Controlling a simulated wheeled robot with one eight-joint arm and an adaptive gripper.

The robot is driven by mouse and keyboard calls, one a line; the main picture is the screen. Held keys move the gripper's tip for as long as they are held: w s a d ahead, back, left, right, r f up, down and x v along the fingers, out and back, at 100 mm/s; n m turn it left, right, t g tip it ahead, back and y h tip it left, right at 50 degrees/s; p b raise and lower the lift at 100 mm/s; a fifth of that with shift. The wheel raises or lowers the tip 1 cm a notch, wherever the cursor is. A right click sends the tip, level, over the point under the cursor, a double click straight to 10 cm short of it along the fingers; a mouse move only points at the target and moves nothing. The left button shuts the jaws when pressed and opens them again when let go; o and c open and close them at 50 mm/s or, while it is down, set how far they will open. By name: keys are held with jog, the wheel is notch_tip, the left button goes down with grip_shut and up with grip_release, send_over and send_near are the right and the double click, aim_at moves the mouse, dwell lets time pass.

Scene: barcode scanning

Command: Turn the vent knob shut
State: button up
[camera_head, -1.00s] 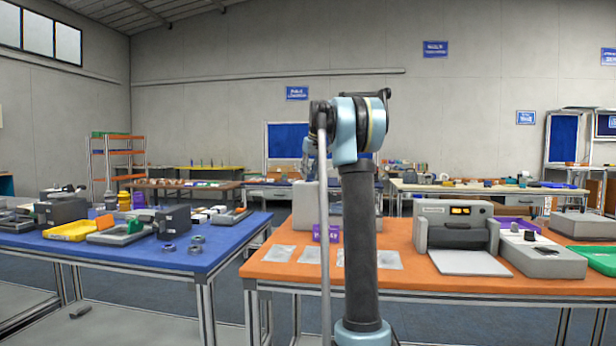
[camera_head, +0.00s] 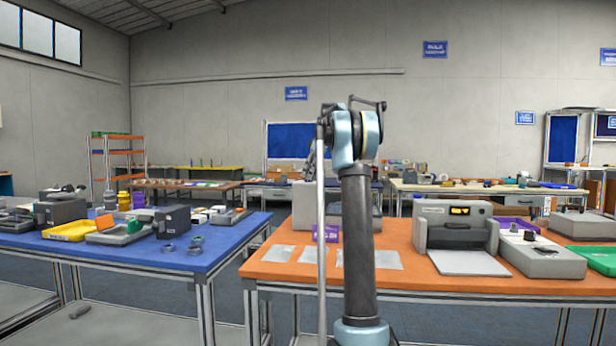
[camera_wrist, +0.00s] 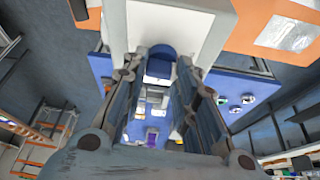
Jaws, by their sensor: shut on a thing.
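A blue knob (camera_wrist: 160,67) shows in the wrist view on the face of a pale box (camera_wrist: 178,22). My gripper (camera_wrist: 161,57) is shut on the knob, with one fingertip on each side of it. The knob's marking and how far it is turned cannot be told. In the head view the pale box (camera_head: 304,208) stands at the back left of the orange table (camera_head: 292,270).
Flat clear bags (camera_head: 374,258) and a purple label lie near the box. A grey machine (camera_head: 456,232) and a grey unit (camera_head: 543,258) stand to the right. A blue table (camera_head: 150,258) with trays and small parts stands to the left, across a gap.

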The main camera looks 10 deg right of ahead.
jog(key=shift+w+d+n, duration=0.1)
jog(key=shift+d+n, duration=0.1)
jog(key=shift+n, duration=0.4)
jog(key=o, duration=1)
jog(key=shift+o, duration=0.2)
jog(key=shift+g, duration=0.3)
jog(key=shift+r, duration=0.1)
jog(key=shift+r, duration=0.2)
jog(key=v, duration=1.1)
jog(key=shift+d, duration=0.25)
